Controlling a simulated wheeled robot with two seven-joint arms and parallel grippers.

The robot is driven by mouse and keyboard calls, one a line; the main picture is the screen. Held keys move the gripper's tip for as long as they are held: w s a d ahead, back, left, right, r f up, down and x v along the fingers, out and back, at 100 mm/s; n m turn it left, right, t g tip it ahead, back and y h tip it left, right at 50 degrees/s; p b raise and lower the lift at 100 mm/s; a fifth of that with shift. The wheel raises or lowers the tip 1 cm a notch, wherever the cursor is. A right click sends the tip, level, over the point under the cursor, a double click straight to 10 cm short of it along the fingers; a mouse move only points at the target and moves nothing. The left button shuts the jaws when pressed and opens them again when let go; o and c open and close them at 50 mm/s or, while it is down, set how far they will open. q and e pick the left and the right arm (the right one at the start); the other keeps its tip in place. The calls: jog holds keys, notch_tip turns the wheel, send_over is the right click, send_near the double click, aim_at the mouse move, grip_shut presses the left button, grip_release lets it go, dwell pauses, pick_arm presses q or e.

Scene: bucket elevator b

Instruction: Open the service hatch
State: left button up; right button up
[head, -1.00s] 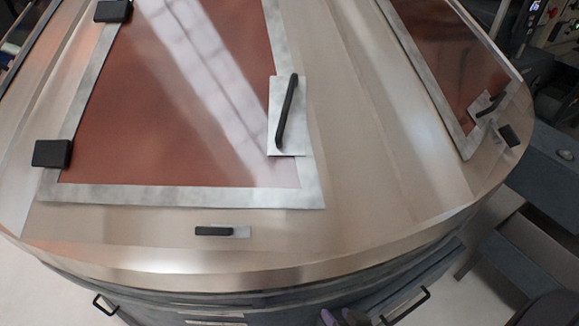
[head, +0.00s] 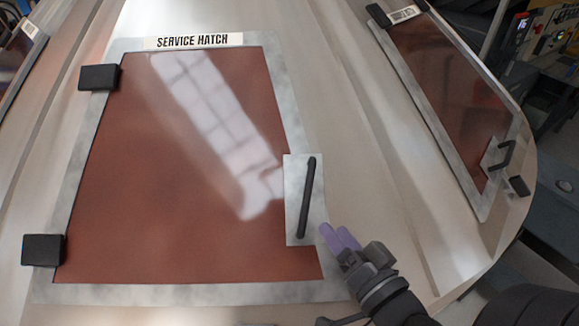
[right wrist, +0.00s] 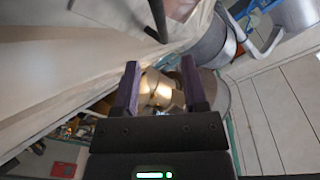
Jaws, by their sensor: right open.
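The service hatch (head: 190,150) is a red-brown panel in a grey metal frame, with a "SERVICE HATCH" label (head: 193,41) at its top. It looks shut. Two black hinges (head: 43,250) sit on its left side. A black bar handle (head: 307,198) stands on a pale plate at its right edge. My right gripper (head: 341,237), with purple fingers, is open just right of the handle's lower end, apart from it. In the right wrist view, the gripper (right wrist: 158,85) is empty between its fingers; a dark bar (right wrist: 158,20) shows above them. My left gripper is not in view.
A second framed panel (head: 450,90) with its own black handle (head: 503,155) is on the curved housing at the right. Dark equipment stands beyond it. The bare metal strip (head: 370,150) between the panels is clear.

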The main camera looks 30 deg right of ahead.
aim_at(308, 193)
jog(key=w+p, duration=0.1)
jog(key=w, duration=0.8)
jog(key=shift+w, duration=0.25)
grip_shut()
dwell(1.0)
